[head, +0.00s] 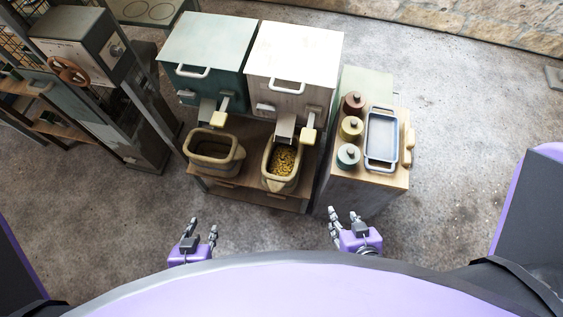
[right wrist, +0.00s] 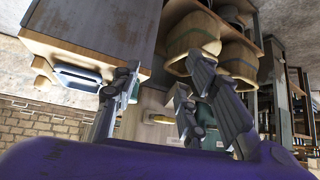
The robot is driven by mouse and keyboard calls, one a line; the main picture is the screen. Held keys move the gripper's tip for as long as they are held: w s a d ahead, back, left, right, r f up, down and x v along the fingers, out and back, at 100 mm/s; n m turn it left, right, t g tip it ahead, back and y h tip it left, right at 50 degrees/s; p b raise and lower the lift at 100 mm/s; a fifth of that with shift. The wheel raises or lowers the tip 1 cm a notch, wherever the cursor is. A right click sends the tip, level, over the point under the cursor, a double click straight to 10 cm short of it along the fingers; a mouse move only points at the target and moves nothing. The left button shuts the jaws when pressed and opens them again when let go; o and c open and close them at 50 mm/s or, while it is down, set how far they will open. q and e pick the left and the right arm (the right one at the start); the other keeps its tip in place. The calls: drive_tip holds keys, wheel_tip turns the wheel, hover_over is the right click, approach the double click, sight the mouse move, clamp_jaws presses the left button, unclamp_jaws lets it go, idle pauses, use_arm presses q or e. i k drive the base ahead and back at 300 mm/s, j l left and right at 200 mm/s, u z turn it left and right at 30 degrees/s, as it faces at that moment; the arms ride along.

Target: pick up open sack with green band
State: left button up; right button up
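Two open tan sacks stand on the low wooden shelf. The left sack (head: 213,163) is under the green hopper and looks empty inside. The right sack (head: 281,184) is under the white hopper and holds yellow pieces. In the right wrist view the sack nearer the cabinet (right wrist: 190,35) seems to carry a faint greenish band; the other sack (right wrist: 238,59) is partly behind my fingers, and its band colour is unclear. My left gripper (head: 201,231) is open and empty, in front of the left sack. My right gripper (head: 343,218) is open and empty, in front of the cabinet; it also shows in the right wrist view (right wrist: 158,88).
The green hopper (head: 208,50) and white hopper (head: 294,55) have spouts above the sacks. The cabinet (head: 365,190) on the right bears several lidded jars and a blue-grey tray (head: 382,138). A dark machine with a wheel (head: 68,71) stands left. Floor in front is clear.

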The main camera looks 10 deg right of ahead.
sight(283, 163)
drive_tip(key=k+l+u, duration=0.1)
drive_tip(key=l+u, duration=0.15)
drive_tip(key=l, duration=0.2)
drive_tip(key=k+l+u, duration=0.1)
drive_tip(key=l+u, duration=0.15)
drive_tip(key=l, duration=0.25)
drive_tip(key=k+l+u, duration=0.2)
drive_tip(key=l, duration=0.2)
drive_tip(key=k+l+u, duration=0.25)
drive_tip(key=l, duration=0.15)
drive_tip(key=k+l+u, duration=0.25)
drive_tip(key=l, duration=0.15)
drive_tip(key=i, duration=0.1)
